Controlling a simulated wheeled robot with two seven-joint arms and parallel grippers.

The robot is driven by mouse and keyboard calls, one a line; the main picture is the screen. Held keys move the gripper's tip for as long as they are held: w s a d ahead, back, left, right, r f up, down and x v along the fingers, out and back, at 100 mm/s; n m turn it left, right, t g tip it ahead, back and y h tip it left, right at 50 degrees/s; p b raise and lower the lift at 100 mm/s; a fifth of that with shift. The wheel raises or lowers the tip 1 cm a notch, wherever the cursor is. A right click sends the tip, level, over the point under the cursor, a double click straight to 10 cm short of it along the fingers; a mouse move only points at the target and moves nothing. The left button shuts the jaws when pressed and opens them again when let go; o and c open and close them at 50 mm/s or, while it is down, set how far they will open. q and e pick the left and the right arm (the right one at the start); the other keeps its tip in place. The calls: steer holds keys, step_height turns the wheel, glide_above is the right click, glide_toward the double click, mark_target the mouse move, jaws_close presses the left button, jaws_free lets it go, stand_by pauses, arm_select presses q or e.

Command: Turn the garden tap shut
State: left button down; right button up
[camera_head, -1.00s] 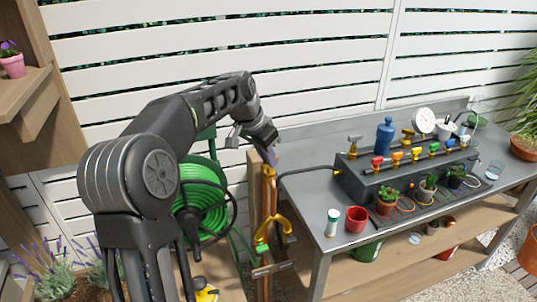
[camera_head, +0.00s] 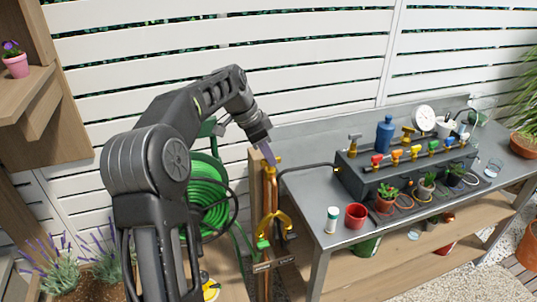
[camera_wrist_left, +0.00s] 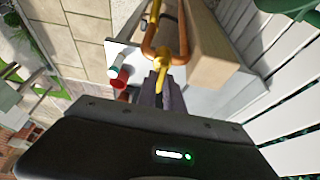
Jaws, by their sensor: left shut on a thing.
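The garden tap (camera_head: 273,163) is a yellow brass fitting on top of a copper pipe (camera_head: 268,189), which runs up a wooden post beside the bench. In the left wrist view the tap's yellow handle (camera_wrist_left: 162,72) shows at the fingertips, with the copper pipe bend (camera_wrist_left: 166,57) behind it. My left gripper (camera_head: 269,155) comes down on the tap from above, tilted, and is shut on the handle. Its dark fingers (camera_wrist_left: 160,88) partly hide the handle in the wrist view. My right gripper is not in view.
A green hose reel (camera_head: 208,195) hangs left of the post. A yellow forked fitting (camera_head: 272,226) is lower on the pipe. The grey bench (camera_head: 316,190) at right holds a red pot (camera_head: 355,216), a white-and-green canister (camera_head: 332,219) and a dark manifold box (camera_head: 362,178) with coloured valves.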

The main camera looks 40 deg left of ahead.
arm_select(q)
steer(key=c, duration=1.5)
jaws_free()
steer(key=shift+o, duration=0.2)
steer(key=shift+r, duration=0.1)
steer(key=v, duration=0.7)
steer(key=shift+r, duration=0.35)
